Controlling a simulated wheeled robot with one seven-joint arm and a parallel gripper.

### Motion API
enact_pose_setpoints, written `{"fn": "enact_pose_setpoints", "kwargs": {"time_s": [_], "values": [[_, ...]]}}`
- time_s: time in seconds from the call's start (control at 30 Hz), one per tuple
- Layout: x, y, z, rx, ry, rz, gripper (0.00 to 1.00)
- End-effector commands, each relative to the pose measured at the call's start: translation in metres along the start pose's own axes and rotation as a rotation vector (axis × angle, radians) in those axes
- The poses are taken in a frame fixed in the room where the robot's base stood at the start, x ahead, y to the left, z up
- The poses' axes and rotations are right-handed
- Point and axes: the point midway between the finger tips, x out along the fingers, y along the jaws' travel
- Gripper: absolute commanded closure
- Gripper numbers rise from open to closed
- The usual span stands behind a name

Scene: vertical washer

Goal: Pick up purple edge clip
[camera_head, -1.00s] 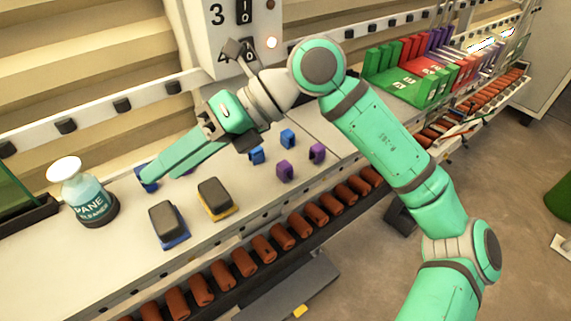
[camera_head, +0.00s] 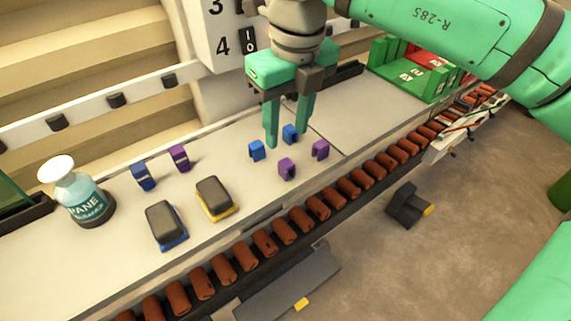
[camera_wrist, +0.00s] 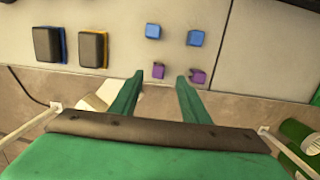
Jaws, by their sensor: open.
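Two purple edge clips stand on the light worktop in the head view, one nearer the front edge (camera_head: 287,168) and one to its right (camera_head: 320,149). A third purple clip (camera_head: 179,157) stands farther left, beside a blue clip. In the wrist view two purple clips (camera_wrist: 158,71) (camera_wrist: 198,76) show near the fingertips. My gripper (camera_head: 287,137) points down, open and empty, above the clip group; in the wrist view its fingers (camera_wrist: 160,76) are spread, with the two purple clips close to their tips. I cannot tell its exact height.
Blue clips (camera_head: 256,150) (camera_head: 290,134) (camera_head: 143,176) stand close by. Two dark sponge-like blocks (camera_head: 166,225) (camera_head: 214,199) and a pane cleaner bottle (camera_head: 84,200) are to the left. A row of brown rollers (camera_head: 264,243) runs along the front edge. Green and red racks (camera_head: 420,76) stand right.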

Motion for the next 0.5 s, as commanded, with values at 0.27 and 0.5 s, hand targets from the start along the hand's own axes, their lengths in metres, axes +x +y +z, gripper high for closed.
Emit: {"fn": "enact_pose_setpoints", "kwargs": {"time_s": [0.27, 0.5], "values": [[0.039, -0.002, -0.003, 0.004, 0.001, 0.003, 0.58], [0.054, 0.002, -0.003, -0.004, -0.001, 0.004, 0.58]]}}
